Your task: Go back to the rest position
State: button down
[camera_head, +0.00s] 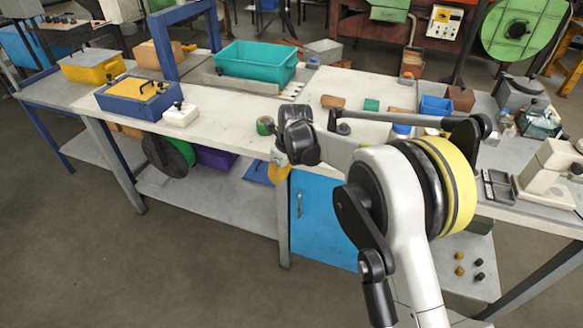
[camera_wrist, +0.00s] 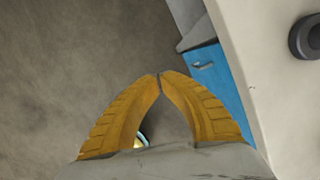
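My gripper (camera_head: 279,172) hangs low in front of the workbench (camera_head: 215,135), near the left side of the blue cabinet (camera_head: 318,215). In the wrist view my gripper (camera_wrist: 159,76) points down, and its two yellow fingers meet at the tips. No held object shows at the tips; a small light shape near the finger bases is too unclear to name. The floor (camera_wrist: 70,60) lies below the fingers, and the bench top (camera_wrist: 262,70) and blue cabinet (camera_wrist: 208,68) are to their right. My arm hides part of the bench in the head view.
On the bench stand a blue box with a yellow lid (camera_head: 138,97), a white box (camera_head: 181,114), a teal bin (camera_head: 256,63) and a green tape roll (camera_head: 265,125). A blue post (camera_head: 163,50) rises at left. The floor (camera_head: 190,270) in front is clear.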

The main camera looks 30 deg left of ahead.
jog(key=w+d+r+n+t, duration=0.25)
jog(key=d+r+n, duration=0.25)
jog(key=d+r, duration=1.05)
jog(key=s+d+r+n, duration=0.2)
jog(key=d+r, duration=0.1)
jog(key=d, duration=0.5)
jog(key=s+d+r+n, duration=0.2)
jog(key=d+r, duration=0.1)
jog(key=d, duration=0.5)
jog(key=s+d+f+n+t+h, duration=0.2)
jog(key=s+d+n+t, duration=0.2)
jog(key=s+d+n, duration=0.6)
jog(key=s+d, duration=0.9)
jog(key=d, duration=0.3)
jog(key=shift+d+n+h, duration=0.35)
jog(key=shift+n+h, duration=0.05)
